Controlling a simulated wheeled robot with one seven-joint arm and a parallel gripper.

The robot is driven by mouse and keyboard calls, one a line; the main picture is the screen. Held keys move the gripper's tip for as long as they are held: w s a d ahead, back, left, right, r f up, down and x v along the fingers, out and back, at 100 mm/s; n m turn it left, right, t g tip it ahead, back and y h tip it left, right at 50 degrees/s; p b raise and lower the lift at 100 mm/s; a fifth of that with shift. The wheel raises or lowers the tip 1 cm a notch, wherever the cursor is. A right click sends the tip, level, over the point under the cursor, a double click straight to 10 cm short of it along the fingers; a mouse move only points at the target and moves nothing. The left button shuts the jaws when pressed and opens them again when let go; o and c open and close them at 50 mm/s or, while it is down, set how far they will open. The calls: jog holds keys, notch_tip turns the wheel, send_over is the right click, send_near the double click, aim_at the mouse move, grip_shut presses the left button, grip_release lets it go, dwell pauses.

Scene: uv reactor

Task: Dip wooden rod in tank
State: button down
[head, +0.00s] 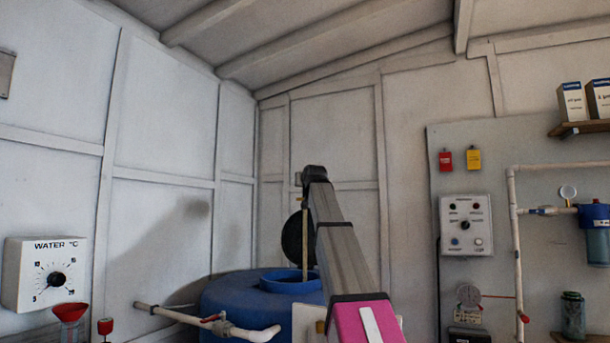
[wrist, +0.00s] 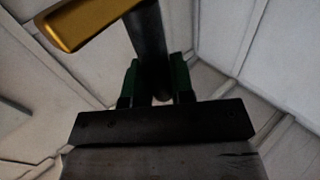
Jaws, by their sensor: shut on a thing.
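The blue tank (head: 232,304) stands at the bottom centre of the head view, with a raised round opening (head: 275,286) on top. A thin tan wooden rod (head: 304,243) hangs nearly upright below the end of my arm. Its lower end meets the opening in the picture; how deep it reaches inside cannot be told. In the wrist view my gripper (wrist: 157,68) has its green fingers shut on a dark round bar (wrist: 149,40). A gold-coloured piece (wrist: 92,20) crosses at its upper left. The fingertips are hard to make out in the head view.
A black disc (head: 296,239) stands upright behind the rod. A white pipe with a red-handled valve (head: 216,320) runs in front of the tank. A water temperature dial box (head: 45,274) is at left; a control panel (head: 467,224) and piping are on the right wall.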

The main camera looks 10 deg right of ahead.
aim_at(305, 259)
notch_tip(305, 259, down, 29)
jog(key=shift+f, duration=0.1)
dwell(1.4)
jog(key=shift+f, duration=0.6)
dwell(1.2)
